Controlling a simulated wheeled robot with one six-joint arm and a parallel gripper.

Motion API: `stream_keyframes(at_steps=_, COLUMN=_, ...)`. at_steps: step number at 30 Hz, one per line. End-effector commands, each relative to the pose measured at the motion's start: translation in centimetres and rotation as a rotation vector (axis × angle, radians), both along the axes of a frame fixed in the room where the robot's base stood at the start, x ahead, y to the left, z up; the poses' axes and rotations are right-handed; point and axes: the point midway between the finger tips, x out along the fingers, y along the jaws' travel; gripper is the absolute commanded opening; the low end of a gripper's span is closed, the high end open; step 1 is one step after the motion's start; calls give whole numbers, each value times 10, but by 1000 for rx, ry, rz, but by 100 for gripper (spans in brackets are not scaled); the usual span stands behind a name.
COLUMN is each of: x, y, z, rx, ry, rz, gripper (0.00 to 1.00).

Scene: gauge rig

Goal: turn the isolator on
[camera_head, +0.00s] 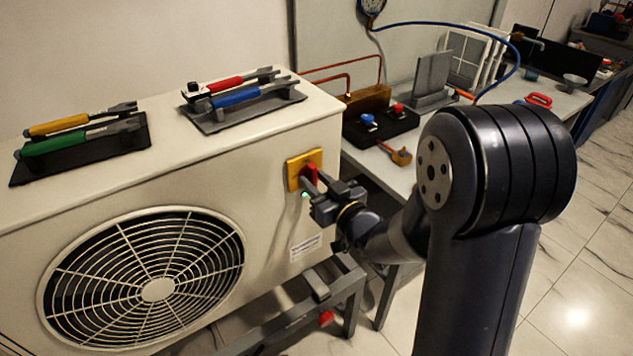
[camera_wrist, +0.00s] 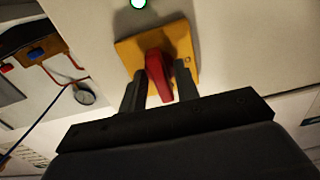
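The isolator is a yellow plate (camera_head: 293,165) with a red handle (camera_head: 310,173) on the right front of the beige fan unit. In the wrist view the yellow plate (camera_wrist: 184,47) appears tilted, and the red handle (camera_wrist: 160,78) stands roughly in line with its side edges. My gripper (camera_head: 314,184) is at the handle.
A bench (camera_head: 365,158) to the right holds a black block with red and blue knobs (camera_head: 381,127) and a gauge. A metal stand (camera_head: 340,292) is below the unit. The tiled floor at right is clear.

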Motion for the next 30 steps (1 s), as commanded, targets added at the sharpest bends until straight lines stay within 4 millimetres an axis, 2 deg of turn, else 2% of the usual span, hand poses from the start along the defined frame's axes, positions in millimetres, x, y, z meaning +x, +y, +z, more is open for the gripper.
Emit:
stream_keyframes(at_steps=12, x=-5, y=-4, z=0, rx=-1, ry=-2, rz=-1, gripper=36)
stream_keyframes(at_steps=17, x=-27, y=-19, z=0, rx=-1, ry=-2, rz=-3, gripper=36)
stream_keyframes(at_steps=24, x=-68, y=-47, z=0, rx=-1, ry=-2, rz=-4, gripper=36)
stream_keyframes(at_steps=30, x=-85, y=-58, z=0, rx=0, ry=-1, rz=-2, gripper=36)
